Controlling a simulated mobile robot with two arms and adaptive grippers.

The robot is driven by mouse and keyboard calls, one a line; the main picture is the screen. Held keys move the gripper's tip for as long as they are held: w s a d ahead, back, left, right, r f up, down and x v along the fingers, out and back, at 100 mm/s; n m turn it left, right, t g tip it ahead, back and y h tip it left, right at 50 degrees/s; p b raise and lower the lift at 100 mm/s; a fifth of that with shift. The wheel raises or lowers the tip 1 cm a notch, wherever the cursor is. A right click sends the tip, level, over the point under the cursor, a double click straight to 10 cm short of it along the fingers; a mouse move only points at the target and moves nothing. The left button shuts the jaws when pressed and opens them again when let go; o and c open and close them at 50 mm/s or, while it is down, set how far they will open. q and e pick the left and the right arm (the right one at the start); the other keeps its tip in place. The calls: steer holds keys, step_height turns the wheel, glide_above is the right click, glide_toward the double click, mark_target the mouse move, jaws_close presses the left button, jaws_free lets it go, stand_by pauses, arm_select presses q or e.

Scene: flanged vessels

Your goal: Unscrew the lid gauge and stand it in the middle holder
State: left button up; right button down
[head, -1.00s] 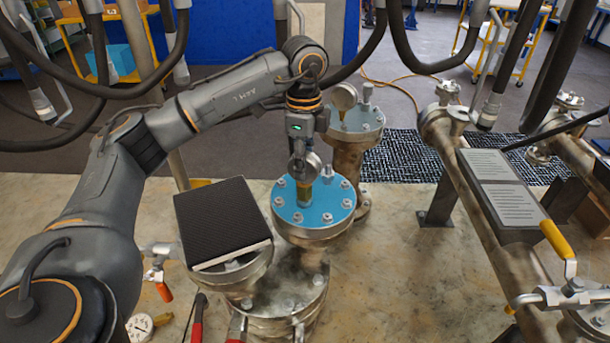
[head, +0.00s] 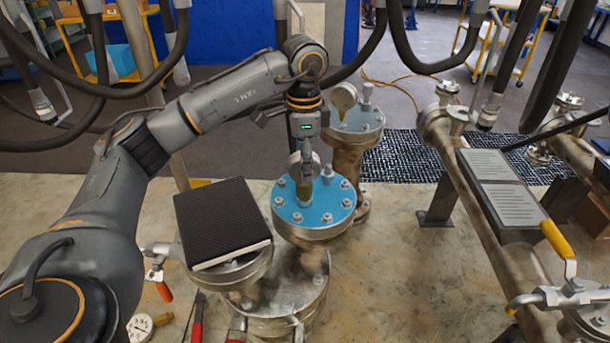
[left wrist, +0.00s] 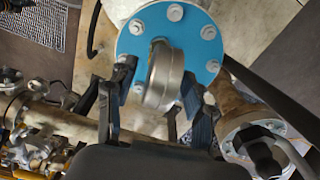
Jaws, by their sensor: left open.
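The lid gauge (head: 294,168) is a round metal dial standing upright on a brass stem in the blue lid (head: 325,207) of the front flanged vessel. In the left wrist view the gauge (left wrist: 163,75) shows almost edge-on. My left gripper (head: 304,165) points down over it and is open. Its fingers, also in the left wrist view (left wrist: 160,88), stand on either side of the gauge, with a gap visible on the left side. I cannot make out the middle holder for certain. My right gripper is not in view.
A black textured pad (head: 222,220) sits left of the lid. Bolts ring the blue lid. A rear vessel (head: 357,130) carries another gauge (head: 345,96). A loose gauge (head: 140,326) and red-handled tools (head: 197,322) lie at front left. Pipework (head: 500,220) runs along the right.

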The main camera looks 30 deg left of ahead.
arm_select(q)
step_height(320, 180, up, 12)
steer(key=shift+f, duration=0.1)
stand_by(0.4)
steer(key=shift+c, duration=0.3)
